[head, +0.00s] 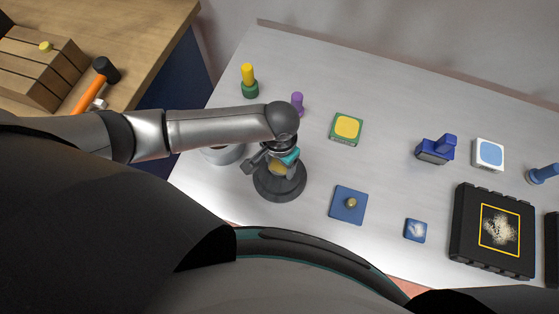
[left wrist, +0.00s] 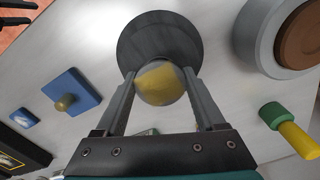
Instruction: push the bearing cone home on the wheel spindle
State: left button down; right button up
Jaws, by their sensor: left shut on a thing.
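The bearing cone (left wrist: 160,85) looks like a rounded gold piece and sits between my left fingertips; in the head view only a bit of it (head: 279,168) shows. My left gripper (left wrist: 160,76) is shut on it, one finger on each side, pointing down. The wheel spindle's dark round base (head: 280,190) is directly beneath, and it also shows as a dark disc in the left wrist view (left wrist: 158,32). The spindle's post is hidden by the cone and the gripper, so I cannot tell how far down the cone sits. My right gripper is in neither view.
A grey cylinder with a brown top (left wrist: 290,40) stands close beside the spindle. A green and yellow peg (head: 249,82), a purple peg (head: 297,102), a yellow-topped green block (head: 347,128) and a blue plate with a gold knob (head: 348,205) stand around it. Bare bench lies between them.

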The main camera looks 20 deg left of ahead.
pick_arm(q)
jog(key=shift+f+b, duration=0.4)
jog(key=shift+f, duration=0.4)
grip_release()
jog(key=shift+r, duration=0.1)
notch_tip(320, 180, up, 15)
jog(key=p, duration=0.3)
